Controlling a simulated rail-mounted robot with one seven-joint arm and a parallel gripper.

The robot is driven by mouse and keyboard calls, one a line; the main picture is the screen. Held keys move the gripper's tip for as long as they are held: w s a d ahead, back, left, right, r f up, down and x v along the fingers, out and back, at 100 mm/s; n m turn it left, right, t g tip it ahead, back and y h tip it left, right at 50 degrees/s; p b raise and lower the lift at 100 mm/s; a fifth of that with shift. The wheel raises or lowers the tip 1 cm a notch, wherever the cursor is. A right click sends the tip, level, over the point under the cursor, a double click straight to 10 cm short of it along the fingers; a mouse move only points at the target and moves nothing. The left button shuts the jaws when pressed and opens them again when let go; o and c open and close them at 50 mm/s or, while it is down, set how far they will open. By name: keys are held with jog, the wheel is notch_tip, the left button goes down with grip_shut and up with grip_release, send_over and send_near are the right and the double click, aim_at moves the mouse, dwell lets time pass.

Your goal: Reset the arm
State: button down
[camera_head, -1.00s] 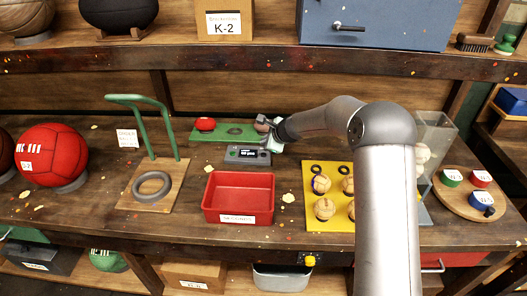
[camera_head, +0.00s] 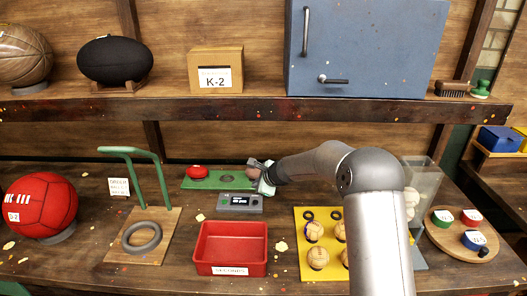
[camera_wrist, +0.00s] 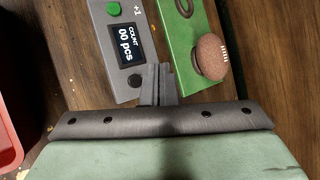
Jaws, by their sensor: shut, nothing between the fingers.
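My gripper (camera_head: 264,178) is over the bench at the near right side of the green board (camera_head: 212,183). In the wrist view its fingers (camera_wrist: 158,78) are closed together, with nothing between them. They point at the gap between the grey counter (camera_wrist: 105,62) and the green board (camera_wrist: 188,72). A brown ball (camera_wrist: 209,57) sits on the board, apart from the fingers. In the head view the gripper partly hides that end of the board. The counter's display reads 00 pcs.
A red ball (camera_head: 197,172) sits at the board's left end. Nearby are a red tray (camera_head: 231,270), a yellow board (camera_head: 312,275) with balls, a green-handled stand (camera_head: 163,183) and a clear bin (camera_head: 424,165). The loaded shelf (camera_head: 230,108) runs above the bench.

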jog(key=s+d+r+n+g+h, duration=0.1)
jog(key=s+d+r+n, duration=0.2)
jog(key=s, duration=0.4)
jog(key=s+d+r+n+g+h, duration=0.1)
jog(key=s+d+r+n, duration=0.1)
jog(key=s+r+n, duration=0.3)
jog(key=s+d+r+n+g, duration=0.1)
jog(key=s+d+n, duration=0.15)
jog(key=s, duration=0.55)
jog(key=s+d+n+g+h, duration=0.1)
jog(key=s+d+n, duration=0.3)
jog(key=s, duration=0.9)
jog(key=s+d+n+g+h, duration=0.2)
jog(key=s+d, duration=0.6)
jog(key=s, duration=0.6)
jog(key=shift+s+d+n+h, duration=0.25)
jog(key=shift+d+n+h, duration=0.25)
jog(key=shift+n, duration=0.45)
jog(key=shift+a+f, duration=0.1)
jog(key=shift+a, duration=0.05)
